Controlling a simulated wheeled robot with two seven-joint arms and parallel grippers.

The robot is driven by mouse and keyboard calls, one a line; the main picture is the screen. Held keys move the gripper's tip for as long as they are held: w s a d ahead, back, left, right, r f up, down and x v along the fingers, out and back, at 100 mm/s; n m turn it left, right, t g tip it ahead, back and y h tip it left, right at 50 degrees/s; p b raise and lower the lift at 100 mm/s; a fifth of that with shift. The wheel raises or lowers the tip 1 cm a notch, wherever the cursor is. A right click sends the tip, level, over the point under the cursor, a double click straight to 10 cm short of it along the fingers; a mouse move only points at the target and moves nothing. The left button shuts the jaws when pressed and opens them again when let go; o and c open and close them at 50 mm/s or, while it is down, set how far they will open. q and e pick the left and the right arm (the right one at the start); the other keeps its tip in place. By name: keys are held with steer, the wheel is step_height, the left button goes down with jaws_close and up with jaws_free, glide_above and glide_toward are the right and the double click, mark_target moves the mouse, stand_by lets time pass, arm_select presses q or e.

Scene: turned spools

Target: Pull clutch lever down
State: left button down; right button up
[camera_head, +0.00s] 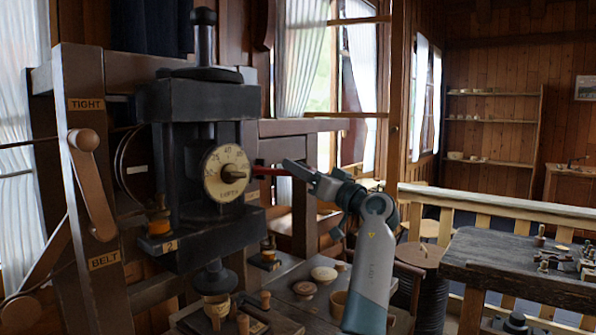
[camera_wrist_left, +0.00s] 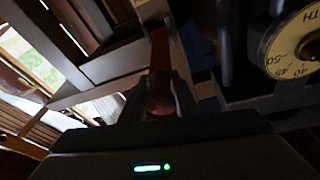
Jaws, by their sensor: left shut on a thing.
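A red lever (camera_head: 270,171), which I take for the clutch lever, sticks out to the right from behind the dial of the dark machine (camera_head: 200,110). It lies about level in the head view. My left gripper (camera_head: 298,171) is shut on its outer end. In the left wrist view the red lever (camera_wrist_left: 160,60) runs between the two dark fingers of the gripper (camera_wrist_left: 160,100), with its rounded end close to the palm. The fingers hide part of its sides. My right gripper is not in view.
A round numbered dial (camera_head: 226,173) with a pointer is just left of the lever. A wooden lever (camera_head: 92,185) stands between "TIGHT" and "BELT" labels. Below are round wooden pieces (camera_head: 324,274) on a bench. A dark table (camera_head: 515,275) stands at right.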

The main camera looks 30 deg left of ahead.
arm_select(q)
steer(key=shift+d, duration=0.15)
steer(key=c, duration=1.5)
jaws_free()
steer(key=shift+o, duration=0.6)
steer(key=shift+w+d+r, duration=0.1)
steer(key=shift+d, duration=0.1)
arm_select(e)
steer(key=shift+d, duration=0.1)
arm_select(q)
steer(key=shift+d+f, duration=0.25)
steer(key=shift+d, duration=0.2)
steer(key=b+v, duration=0.4)
steer(key=v, duration=1.2)
steer(key=shift+d+b, duration=0.25)
steer(key=shift+b, duration=0.05)
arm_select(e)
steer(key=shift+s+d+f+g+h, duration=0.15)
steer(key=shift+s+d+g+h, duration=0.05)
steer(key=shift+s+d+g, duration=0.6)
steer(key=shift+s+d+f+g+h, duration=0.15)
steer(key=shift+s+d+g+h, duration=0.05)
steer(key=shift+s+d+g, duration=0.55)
